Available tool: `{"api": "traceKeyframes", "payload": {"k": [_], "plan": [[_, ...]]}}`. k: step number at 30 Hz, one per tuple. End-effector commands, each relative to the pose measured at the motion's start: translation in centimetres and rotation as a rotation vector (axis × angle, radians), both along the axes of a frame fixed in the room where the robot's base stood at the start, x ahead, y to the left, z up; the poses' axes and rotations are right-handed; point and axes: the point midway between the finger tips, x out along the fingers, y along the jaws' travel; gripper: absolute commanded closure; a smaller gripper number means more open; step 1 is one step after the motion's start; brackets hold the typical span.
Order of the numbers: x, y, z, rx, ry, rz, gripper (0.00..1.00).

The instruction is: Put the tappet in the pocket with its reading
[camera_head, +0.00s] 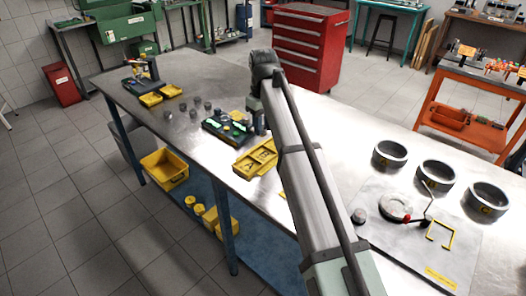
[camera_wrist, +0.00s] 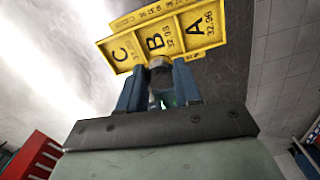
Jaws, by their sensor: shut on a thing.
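My gripper (camera_wrist: 158,78) is shut on the tappet (camera_wrist: 159,63), a small grey cylinder between the blue fingers in the wrist view. Beyond it is the yellow pocket tray (camera_wrist: 114,61) with three pockets marked C, B and A. A's label looks like 32.96; the other numbers are less clear. The tappet overlaps the edge of pocket B in this view; I cannot tell its height above the tray. In the head view, the yellow tray (camera_head: 243,170) lies on the bench, and the arm hides the held tappet.
A dark gauge unit with green parts (camera_head: 222,130) stands left of my arm. Several grey tappets (camera_head: 195,104) stand on the steel bench beyond it. Yellow bins (camera_head: 150,99) lie at the far left end. Metal rings (camera_head: 390,154) stand at the right.

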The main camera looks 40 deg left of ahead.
Motion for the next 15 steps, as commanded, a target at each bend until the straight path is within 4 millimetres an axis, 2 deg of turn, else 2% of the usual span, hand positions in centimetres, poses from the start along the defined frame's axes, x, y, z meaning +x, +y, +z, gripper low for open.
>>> {"api": "traceKeyframes", "payload": {"k": [7,15], "plan": [[-0.1,-0.2,-4.1,-0.001,0.001,-0.001,1.00],[0.0,-0.1,-6.3,0.000,0.000,-0.001,1.00]]}}
